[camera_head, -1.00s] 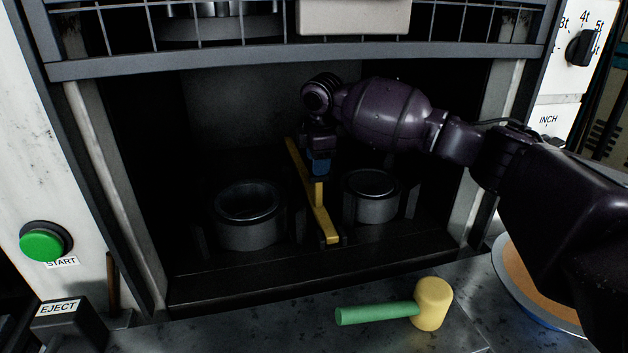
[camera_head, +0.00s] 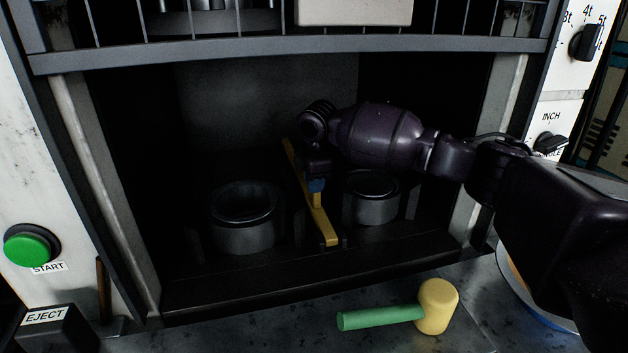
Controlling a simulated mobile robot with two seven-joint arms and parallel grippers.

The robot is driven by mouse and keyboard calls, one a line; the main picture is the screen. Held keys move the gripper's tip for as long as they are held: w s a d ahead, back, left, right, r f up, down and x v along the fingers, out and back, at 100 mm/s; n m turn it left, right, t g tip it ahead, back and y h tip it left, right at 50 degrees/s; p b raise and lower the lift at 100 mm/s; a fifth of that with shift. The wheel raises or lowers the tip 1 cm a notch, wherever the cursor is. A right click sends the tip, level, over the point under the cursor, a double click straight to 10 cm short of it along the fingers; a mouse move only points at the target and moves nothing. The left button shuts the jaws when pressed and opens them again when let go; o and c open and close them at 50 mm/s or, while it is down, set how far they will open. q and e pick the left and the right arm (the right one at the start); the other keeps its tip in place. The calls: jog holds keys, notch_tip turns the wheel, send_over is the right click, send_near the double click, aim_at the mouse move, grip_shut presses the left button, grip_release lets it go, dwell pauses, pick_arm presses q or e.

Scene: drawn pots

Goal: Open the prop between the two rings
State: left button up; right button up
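The prop, a yellow bar (camera_head: 321,220), lies front to back on the dark bed of the press, between the two rings. The left ring (camera_head: 245,217) is a larger dark metal cup. The right ring (camera_head: 372,207) is smaller, and my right arm covers part of its back. My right gripper (camera_head: 316,184) points down over the middle of the yellow bar, with a small blue part showing at its tip. It looks to be at or just above the bar; whether the fingers are open or shut on it is hidden. My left gripper is not in view.
A grey guard bar (camera_head: 290,55) with a wire grid crosses above the opening. The mallet (camera_head: 400,308) with green handle and yellow head lies on the front ledge. A green START button (camera_head: 28,244) and EJECT box (camera_head: 55,328) are at left; knobs (camera_head: 586,43) are at right.

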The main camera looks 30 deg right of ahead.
grip_shut()
